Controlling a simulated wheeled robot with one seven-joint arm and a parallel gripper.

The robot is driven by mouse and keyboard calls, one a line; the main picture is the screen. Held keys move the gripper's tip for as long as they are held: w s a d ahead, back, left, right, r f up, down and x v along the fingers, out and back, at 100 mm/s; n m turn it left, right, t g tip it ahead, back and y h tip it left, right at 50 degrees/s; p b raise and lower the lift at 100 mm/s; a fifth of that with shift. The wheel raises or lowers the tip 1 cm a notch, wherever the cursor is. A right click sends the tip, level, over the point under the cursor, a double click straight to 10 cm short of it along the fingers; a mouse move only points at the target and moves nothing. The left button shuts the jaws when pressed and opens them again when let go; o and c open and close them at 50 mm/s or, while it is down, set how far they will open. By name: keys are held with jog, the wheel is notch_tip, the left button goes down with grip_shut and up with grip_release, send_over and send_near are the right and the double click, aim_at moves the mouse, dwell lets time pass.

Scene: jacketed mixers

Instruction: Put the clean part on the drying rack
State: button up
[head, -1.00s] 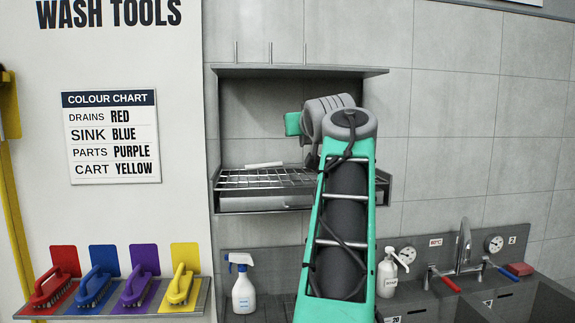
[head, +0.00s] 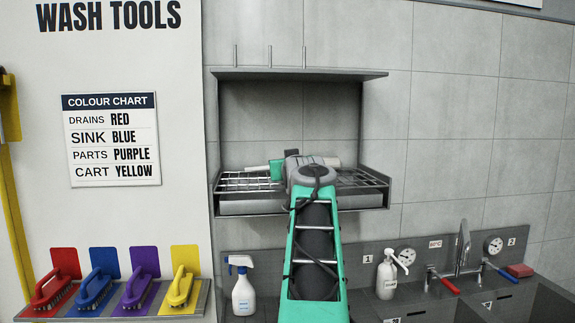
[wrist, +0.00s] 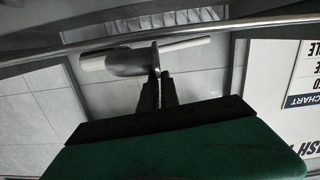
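The part is a grey paddle-like piece (wrist: 128,63) with a pale thicker end; in the wrist view my gripper (wrist: 158,78) is closed around its thin edge. Whether the part touches the wires is hidden. My fingertips are hidden in the head view.
An upper shelf (head: 300,73) overhangs the rack. Below stand a spray bottle (head: 243,288), a soap pump (head: 388,275) and sinks. The rack's right end looks clear.

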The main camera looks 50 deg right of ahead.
jog(key=o, duration=0.5)
jog(key=shift+c, duration=0.2)
jog(key=shift+r, duration=0.1)
jog(key=b+v, duration=0.4)
jog(key=v, duration=0.8)
jog(key=w+a+f+n+g+y, duration=0.1)
jog(key=w+a+f+y, duration=0.25)
jog(key=a+f, duration=0.75)
jog(key=w+a+f+n+g+y, duration=0.2)
jog(key=w+a+f+y, duration=0.15)
jog(key=a+f, duration=0.7)
jog(key=s+a+f+n+g+y, duration=0.1)
jog(key=s+a+f+g, duration=0.1)
jog(key=s+a+f, duration=0.3)
jog(key=s+a+f+n+g+y, duration=0.1)
jog(key=s+a+f, duration=0.4)
jog(key=f, duration=0.8)
jog(key=s+a+f+n+g+y, duration=0.1)
jog(key=s+a+f+n+g, duration=0.1)
jog(key=s+a+f, duration=0.3)
jog(key=a+f+g, duration=0.1)
jog(key=a+f, duration=0.3)
jog(key=shift+a+y, duration=0.25)
jog(key=shift+y, duration=0.15)
jog(key=shift+f, duration=0.1)
